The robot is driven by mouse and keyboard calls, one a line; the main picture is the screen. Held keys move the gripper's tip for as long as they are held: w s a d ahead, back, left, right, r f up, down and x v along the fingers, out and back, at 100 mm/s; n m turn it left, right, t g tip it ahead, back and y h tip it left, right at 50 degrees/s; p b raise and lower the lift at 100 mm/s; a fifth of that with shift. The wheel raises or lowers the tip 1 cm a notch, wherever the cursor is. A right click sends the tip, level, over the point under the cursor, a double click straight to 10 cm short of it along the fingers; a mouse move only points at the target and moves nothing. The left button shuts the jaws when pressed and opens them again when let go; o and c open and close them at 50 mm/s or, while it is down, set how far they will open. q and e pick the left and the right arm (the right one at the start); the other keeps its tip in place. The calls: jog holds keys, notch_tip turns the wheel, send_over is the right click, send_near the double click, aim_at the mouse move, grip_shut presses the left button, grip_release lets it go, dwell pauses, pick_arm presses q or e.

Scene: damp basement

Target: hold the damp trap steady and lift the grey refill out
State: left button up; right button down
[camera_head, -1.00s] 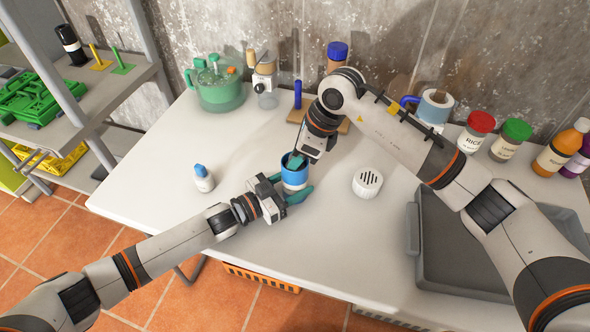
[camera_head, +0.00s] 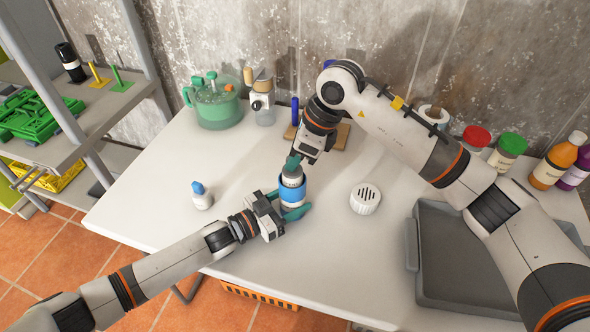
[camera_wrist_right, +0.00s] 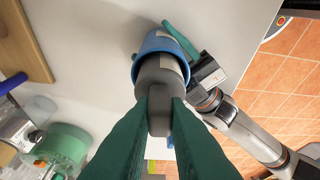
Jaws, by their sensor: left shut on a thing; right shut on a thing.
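The damp trap (camera_head: 289,203) is a blue cup with a pale label, upright on the white table; it also shows in the right wrist view (camera_wrist_right: 158,43). My left gripper (camera_head: 288,196) is shut around its sides from the left. The grey refill (camera_head: 292,181) stands partly above the cup's rim, its lower part hidden inside. My right gripper (camera_head: 293,163) is over the cup, its green fingers shut on the refill's top grip (camera_wrist_right: 160,108). The refill (camera_wrist_right: 160,72) looks roughly in line with the cup.
A white slotted cap (camera_head: 365,199) lies right of the trap. A small blue-topped bottle (camera_head: 201,197) stands to the left. A grey tray (camera_head: 465,272) is at right. A green pot (camera_head: 216,107), a wooden board and jars line the back. The table between is clear.

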notch_tip(320, 180, up, 6)
jog(key=shift+f, duration=0.25)
pick_arm(q)
jog(key=o, duration=1.2)
jog(key=shift+c, duration=0.2)
